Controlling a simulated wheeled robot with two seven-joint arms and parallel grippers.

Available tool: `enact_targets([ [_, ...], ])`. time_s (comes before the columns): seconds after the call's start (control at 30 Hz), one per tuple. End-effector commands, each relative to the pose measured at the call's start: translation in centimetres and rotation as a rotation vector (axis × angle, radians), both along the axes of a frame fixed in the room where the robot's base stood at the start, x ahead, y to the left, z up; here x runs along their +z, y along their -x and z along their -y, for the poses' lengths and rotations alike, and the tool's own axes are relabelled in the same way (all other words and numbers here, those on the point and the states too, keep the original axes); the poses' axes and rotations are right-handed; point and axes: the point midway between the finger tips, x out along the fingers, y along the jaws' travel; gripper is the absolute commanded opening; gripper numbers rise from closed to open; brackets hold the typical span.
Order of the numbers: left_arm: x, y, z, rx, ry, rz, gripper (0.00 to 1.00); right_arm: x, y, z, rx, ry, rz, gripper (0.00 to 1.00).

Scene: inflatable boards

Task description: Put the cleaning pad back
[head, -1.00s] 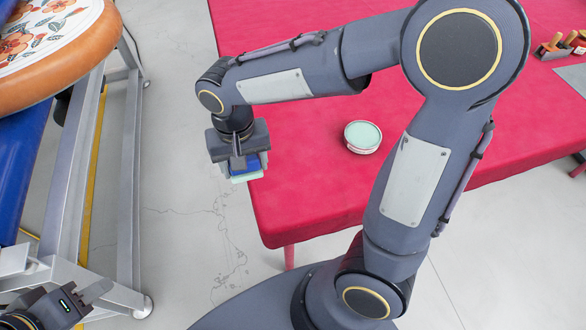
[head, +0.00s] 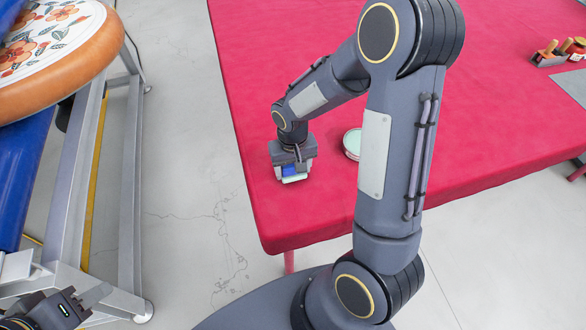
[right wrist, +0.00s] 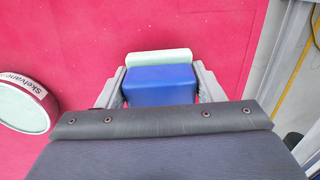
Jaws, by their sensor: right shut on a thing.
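The cleaning pad is a blue block (right wrist: 160,84) with a pale green strip (right wrist: 160,57) along one side. My right gripper (head: 290,174) is shut on it. In the head view the blue part (head: 289,170) and the pale strip (head: 294,179) show below the jaws, above the left part of the red table (head: 330,215). I cannot tell whether the pad touches the cloth. My left gripper (head: 88,300) shows at the lower left; only part is in view, clear of the pad.
A round white tin with a pale green top (head: 352,141) stands on the red table, partly behind my right arm; its lettered side shows in the wrist view (right wrist: 30,90). Wooden-handled tools (head: 560,50) stand at the far right. A metal frame (head: 130,180) carries a floral round board (head: 60,45).

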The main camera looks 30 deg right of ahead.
Motion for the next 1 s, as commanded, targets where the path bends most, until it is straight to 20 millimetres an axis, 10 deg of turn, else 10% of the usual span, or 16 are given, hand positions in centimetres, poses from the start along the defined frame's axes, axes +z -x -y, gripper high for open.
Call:
enact_targets([
  [0.43,-0.29,0.0,0.0,0.0,0.0,0.0,0.36,-1.49,0.03,0.0,-0.002,0.0,0.0,0.43],
  [0.47,-0.3,0.0,0.0,0.0,0.0,0.0,0.36,-1.5,0.03,0.0,-0.002,0.0,0.0,0.62],
  [0.6,-0.18,0.0,0.0,0.0,0.0,0.0,0.36,-1.38,0.02,-0.01,-0.002,0.0,0.0,0.81],
  [1.0,0.01,0.0,-0.01,0.0,0.0,0.0,0.36,-0.67,-0.06,-0.01,-0.002,0.0,0.003,0.83],
])
